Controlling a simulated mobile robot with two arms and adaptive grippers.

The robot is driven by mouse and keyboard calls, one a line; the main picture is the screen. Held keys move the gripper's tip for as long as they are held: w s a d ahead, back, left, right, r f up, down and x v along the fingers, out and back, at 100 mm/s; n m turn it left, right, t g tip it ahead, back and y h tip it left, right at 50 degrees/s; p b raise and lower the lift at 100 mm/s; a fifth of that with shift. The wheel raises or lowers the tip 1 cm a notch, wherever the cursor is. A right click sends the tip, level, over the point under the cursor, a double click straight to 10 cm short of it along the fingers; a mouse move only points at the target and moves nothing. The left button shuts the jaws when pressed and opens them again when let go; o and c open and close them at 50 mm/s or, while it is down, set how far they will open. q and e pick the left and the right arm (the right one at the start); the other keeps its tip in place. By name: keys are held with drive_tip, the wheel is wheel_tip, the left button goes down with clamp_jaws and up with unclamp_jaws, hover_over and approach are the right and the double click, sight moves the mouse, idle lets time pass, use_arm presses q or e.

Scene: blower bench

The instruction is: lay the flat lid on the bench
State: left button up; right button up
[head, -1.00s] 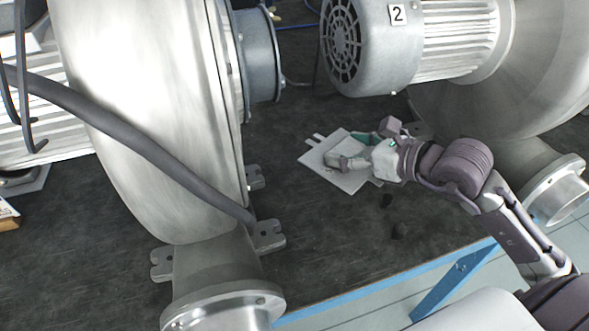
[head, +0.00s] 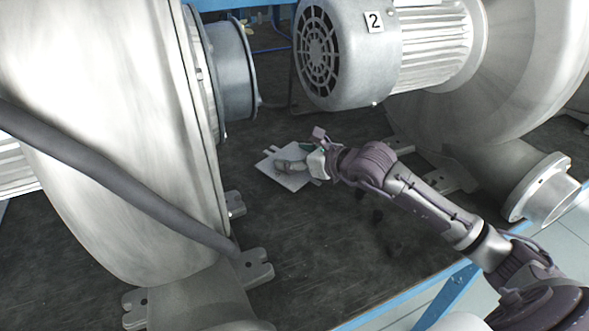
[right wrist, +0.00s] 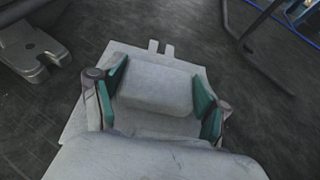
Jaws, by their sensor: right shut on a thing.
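The flat lid (head: 289,182) is a pale grey plate with small tabs on its far edge and a raised block on top. It is at the middle of the bench (head: 300,240) in the head view. It also shows in the right wrist view (right wrist: 78,122). My right gripper (head: 300,161) is shut on the lid's block; its green pads (right wrist: 160,95) stand at the two sides of the block. The plate looks level and low over the dark bench top. I cannot tell whether its underside touches. My left gripper is not in view.
A large blower housing (head: 120,130) with a thick cable (head: 110,180) stands on the left. A motor marked 2 (head: 345,55) and its blower (head: 535,80) stand at the back right. A metal foot (right wrist: 30,50) is near the lid. Bare bench lies in front of the lid.

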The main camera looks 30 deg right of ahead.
wheel_tip(320, 180, down, 3)
drive_tip(key=shift+f, duration=0.45)
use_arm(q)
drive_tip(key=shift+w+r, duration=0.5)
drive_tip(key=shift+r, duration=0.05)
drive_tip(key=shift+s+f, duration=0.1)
use_arm(e)
drive_tip(key=shift+f, duration=0.15)
drive_tip(key=o, duration=1.2)
drive_tip(key=shift+o, duration=0.2)
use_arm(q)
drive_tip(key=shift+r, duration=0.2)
